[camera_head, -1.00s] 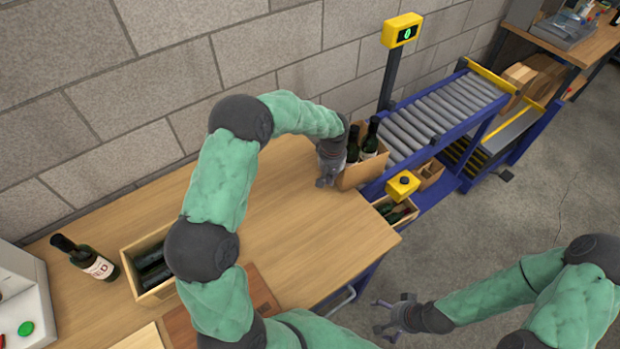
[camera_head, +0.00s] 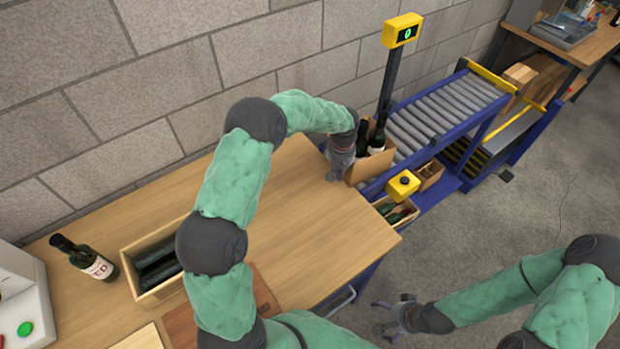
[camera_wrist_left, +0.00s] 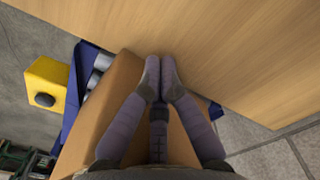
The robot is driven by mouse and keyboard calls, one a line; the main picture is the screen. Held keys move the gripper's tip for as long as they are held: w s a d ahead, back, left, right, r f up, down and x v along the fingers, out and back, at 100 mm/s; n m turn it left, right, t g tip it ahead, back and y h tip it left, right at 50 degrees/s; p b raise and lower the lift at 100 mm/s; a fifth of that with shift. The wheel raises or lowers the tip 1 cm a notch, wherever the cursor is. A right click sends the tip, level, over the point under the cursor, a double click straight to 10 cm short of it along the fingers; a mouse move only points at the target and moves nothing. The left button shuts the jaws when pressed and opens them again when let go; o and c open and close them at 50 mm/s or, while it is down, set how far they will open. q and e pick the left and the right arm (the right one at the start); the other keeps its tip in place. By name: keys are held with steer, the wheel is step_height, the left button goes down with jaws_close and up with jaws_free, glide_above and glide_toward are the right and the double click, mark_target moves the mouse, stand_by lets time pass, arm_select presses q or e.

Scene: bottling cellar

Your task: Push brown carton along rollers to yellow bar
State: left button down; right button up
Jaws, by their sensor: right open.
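The brown carton (camera_head: 374,168), open at the top with dark bottles (camera_head: 377,141) in it, stands at the near end of the grey rollers (camera_head: 440,113). The yellow bar (camera_head: 490,76) crosses the far end of the rollers, well apart from the carton. My left gripper (camera_head: 337,172) is at the carton's near left side. In the left wrist view its fingers (camera_wrist_left: 160,62) are together, beside the carton wall (camera_wrist_left: 97,112); exact contact is hard to tell. My right gripper (camera_head: 381,317) is open and empty over the floor.
A post with a yellow display (camera_head: 402,30) stands behind the rollers. A yellow button box (camera_head: 402,185) sits at their front side. A wooden crate of bottles (camera_head: 150,270) and a lone bottle (camera_head: 83,257) are on the bench (camera_head: 310,235). The rollers beyond the carton are clear.

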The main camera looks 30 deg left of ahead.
arm_select(q)
steer(key=shift+w+d, duration=0.35)
steer(key=shift+w, duration=0.3)
steer(key=shift+w+d, duration=0.35)
steer(key=shift+w, duration=0.3)
steer(key=shift+w+d, duration=0.45)
steer(key=shift+w, duration=0.45)
steer(key=shift+w+d, duration=0.45)
steer(key=shift+w, duration=0.4)
steer(key=shift+w+d, duration=0.45)
steer(key=shift+w, duration=0.45)
steer(key=shift+w+d, duration=0.45)
steer(key=shift+w, duration=0.45)
steer(key=shift+w+d, duration=0.5)
steer(key=shift+w, duration=0.35)
steer(key=shift+w+d, duration=0.45)
steer(key=shift+w, duration=0.45)
